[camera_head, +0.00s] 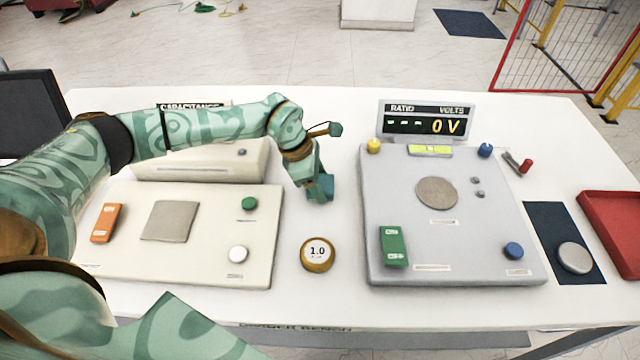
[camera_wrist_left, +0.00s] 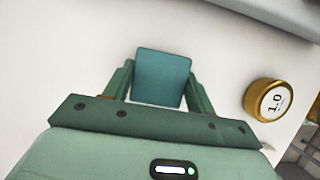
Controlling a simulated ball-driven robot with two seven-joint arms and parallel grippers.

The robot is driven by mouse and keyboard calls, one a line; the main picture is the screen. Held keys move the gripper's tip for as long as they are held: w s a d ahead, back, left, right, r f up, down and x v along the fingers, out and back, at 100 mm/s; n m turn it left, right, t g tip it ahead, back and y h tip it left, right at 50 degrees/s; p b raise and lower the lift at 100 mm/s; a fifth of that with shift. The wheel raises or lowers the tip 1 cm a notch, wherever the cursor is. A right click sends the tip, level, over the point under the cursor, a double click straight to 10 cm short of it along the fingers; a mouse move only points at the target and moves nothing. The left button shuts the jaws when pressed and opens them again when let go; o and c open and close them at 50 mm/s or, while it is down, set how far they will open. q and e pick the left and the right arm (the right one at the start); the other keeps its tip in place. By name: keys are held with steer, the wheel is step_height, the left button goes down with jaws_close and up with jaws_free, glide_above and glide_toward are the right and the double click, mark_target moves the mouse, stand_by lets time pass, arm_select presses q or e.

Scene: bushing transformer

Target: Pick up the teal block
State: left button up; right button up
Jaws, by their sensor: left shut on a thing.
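The teal block (camera_head: 321,188) is between the fingertips of my left gripper (camera_head: 312,184), over the white strip of bench between the two panels in the head view. In the left wrist view the block (camera_wrist_left: 163,77) shows a square teal face, with a finger of the left gripper (camera_wrist_left: 160,88) against each side. The left gripper is shut on it. I cannot tell whether the block touches the bench top or is just above it. My right gripper is not in view.
A cream panel (camera_head: 190,262) lies left, a grey panel (camera_head: 452,269) with a volts display (camera_head: 427,121) right. A red tray (camera_head: 617,232) is at far right.

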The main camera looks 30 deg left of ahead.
mark_target(327, 182)
arm_select(q)
steer(key=shift+r, duration=0.1)
steer(key=shift+r, duration=0.3)
step_height(327, 182, up, 3)
steer(key=shift+f+p, duration=0.2)
steer(key=shift+p, duration=0.15)
steer(key=s+d+r+p, duration=0.2)
steer(key=s+d+r, duration=0.6)
steer(key=s, duration=0.3)
steer(key=shift+d+r, duration=0.25)
steer(key=shift+r, duration=0.55)
